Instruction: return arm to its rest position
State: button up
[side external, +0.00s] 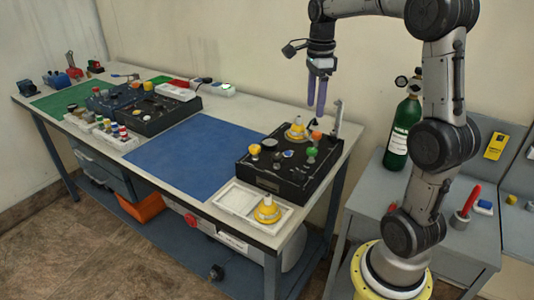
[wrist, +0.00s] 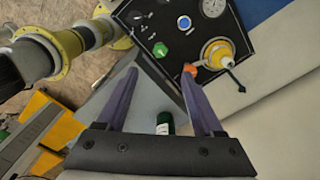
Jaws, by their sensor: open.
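My gripper (side external: 317,96) hangs at the upper middle of the side external view, fingers pointing down, above the back right of the workbench. In the wrist view my gripper (wrist: 155,98) shows two purple fingers spread apart with nothing between them in their grip. The black oxygen trainer panel (side external: 290,165) lies on the right part of the bench, below and apart from the fingers. It carries a yellow-based gauge (side external: 297,131), a green knob (side external: 311,151) and an orange knob (side external: 316,136). In the wrist view the panel (wrist: 180,65) is at the top.
A white tray (side external: 235,199) holds a yellow-based fitting (side external: 267,209) at the bench's front right. A green oxygen cylinder (side external: 398,135) stands on the grey side table, near my arm. A blue mat (side external: 195,158) is bare. Other panels and small parts crowd the bench's left.

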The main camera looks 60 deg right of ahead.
jog(key=s+a+r+n+t, duration=0.2)
jog(key=s+a+r+n, duration=0.15)
jog(key=a, duration=0.45)
jog(key=s+a+r+n+t, duration=0.1)
jog(key=s+a+r+n, duration=0.15)
jog(key=a+n, duration=0.35)
jog(key=s+a+f+n+t, duration=0.2)
jog(key=s+a+f+n, duration=0.4)
jog(key=n, duration=1.1)
jog(key=shift+s+a+f+t, duration=0.3)
jog(key=shift+s+f, duration=0.8)
jog(key=shift+f, duration=0.25)
jog(key=shift+n, duration=0.25)
